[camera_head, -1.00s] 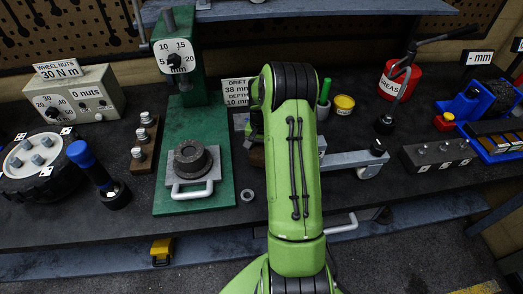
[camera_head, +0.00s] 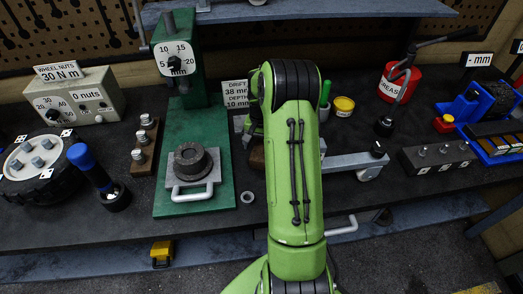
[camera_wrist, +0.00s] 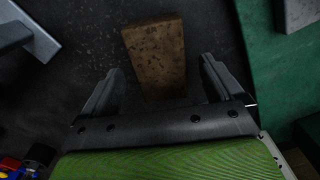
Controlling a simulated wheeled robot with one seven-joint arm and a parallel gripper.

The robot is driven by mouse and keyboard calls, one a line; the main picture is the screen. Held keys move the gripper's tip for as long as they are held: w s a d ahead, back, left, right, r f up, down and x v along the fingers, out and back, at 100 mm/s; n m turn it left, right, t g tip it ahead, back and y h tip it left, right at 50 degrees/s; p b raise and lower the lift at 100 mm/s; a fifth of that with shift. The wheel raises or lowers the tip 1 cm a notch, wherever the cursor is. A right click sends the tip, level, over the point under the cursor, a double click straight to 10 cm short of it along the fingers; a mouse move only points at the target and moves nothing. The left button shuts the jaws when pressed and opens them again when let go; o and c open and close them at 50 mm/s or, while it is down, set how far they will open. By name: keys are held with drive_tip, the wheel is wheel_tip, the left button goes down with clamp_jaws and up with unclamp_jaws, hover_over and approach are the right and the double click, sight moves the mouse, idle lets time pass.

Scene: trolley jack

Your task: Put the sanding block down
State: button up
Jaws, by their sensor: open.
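The sanding block is a speckled brown block (camera_wrist: 155,55) lying on the dark bench top in the wrist view. My gripper (camera_wrist: 160,78) is open, its two grey fingers spread on either side of the block's near end. No finger visibly touches the block, and I cannot tell the height of the fingers above the bench.
The green press base (camera_head: 164,150) stands to the left, with a metal ring (camera_head: 247,197) on the bench beside it. A grey jack arm (camera_head: 345,162) lies right of my arm. A red grease can (camera_head: 400,82) and a yellow tin (camera_head: 344,105) stand behind.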

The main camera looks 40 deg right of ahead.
sight(261, 150)
wheel_tip(261, 150, up, 9)
drive_tip(key=s+a+r+n+t+h, duration=0.1)
drive_tip(key=s+a+r+n, duration=0.1)
drive_tip(key=a+r, duration=0.45)
drive_tip(key=s+a+r+n+t, duration=0.1)
drive_tip(key=s+a+r+n, duration=0.15)
drive_tip(key=a+r, duration=0.35)
drive_tip(key=s+a+n+t+y, duration=0.1)
drive_tip(key=s+a+n+t, duration=0.2)
drive_tip(key=s+a+n, duration=0.4)
drive_tip(key=s+a, duration=0.6)
drive_tip(key=s, duration=0.2)
drive_tip(key=shift+s+a+r+t+p, duration=0.2)
drive_tip(key=shift+s+a+t+p, duration=0.1)
drive_tip(key=shift+a+p, duration=0.1)
